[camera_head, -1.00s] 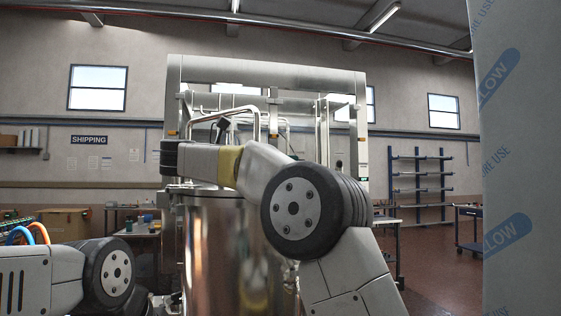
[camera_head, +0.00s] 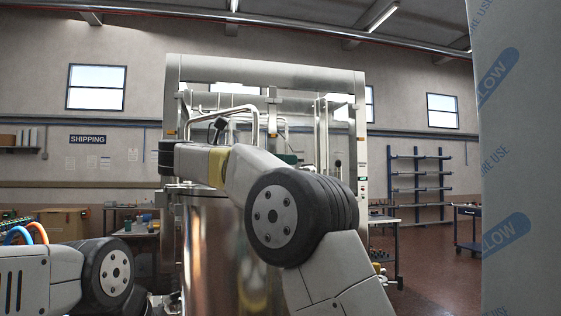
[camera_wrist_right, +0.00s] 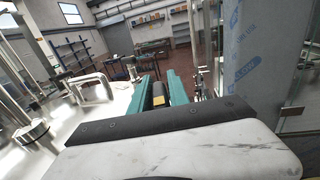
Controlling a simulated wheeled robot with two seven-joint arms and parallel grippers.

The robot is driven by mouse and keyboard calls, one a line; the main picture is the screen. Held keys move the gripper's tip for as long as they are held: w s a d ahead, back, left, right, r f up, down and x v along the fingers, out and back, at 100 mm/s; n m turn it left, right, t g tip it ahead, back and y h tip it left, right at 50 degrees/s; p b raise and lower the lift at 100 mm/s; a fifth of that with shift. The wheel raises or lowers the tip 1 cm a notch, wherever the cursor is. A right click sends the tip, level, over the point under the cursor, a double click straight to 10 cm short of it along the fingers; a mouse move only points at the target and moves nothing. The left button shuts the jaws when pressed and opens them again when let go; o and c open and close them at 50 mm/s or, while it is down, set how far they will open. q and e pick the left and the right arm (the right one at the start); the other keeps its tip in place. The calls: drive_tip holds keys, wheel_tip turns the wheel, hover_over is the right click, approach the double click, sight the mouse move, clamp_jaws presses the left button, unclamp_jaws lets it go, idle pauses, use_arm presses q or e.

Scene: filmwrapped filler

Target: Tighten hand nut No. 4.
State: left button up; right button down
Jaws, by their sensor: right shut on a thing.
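A small teal patch there, behind my arm, may be part of my right gripper. My left arm shows at the lower left of the head view, but its gripper is out of the picture.
A tall grey machine frame (camera_head: 265,75) stands behind the vessel. A film-wrapped panel (camera_head: 520,150) fills the right edge and also stands close at the right in the wrist view (camera_wrist_right: 250,50). Blue shelving (camera_head: 418,190) and a cart (camera_head: 467,235) are farther back. Red floor there is open.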

drive_tip(key=c, duration=1.3)
unclamp_jaws()
drive_tip(key=shift+c, duration=0.2)
drive_tip(key=shift+a, duration=0.1)
drive_tip(key=v, duration=0.7)
drive_tip(key=shift+a, duration=0.3)
drive_tip(key=shift+s+a, duration=0.1)
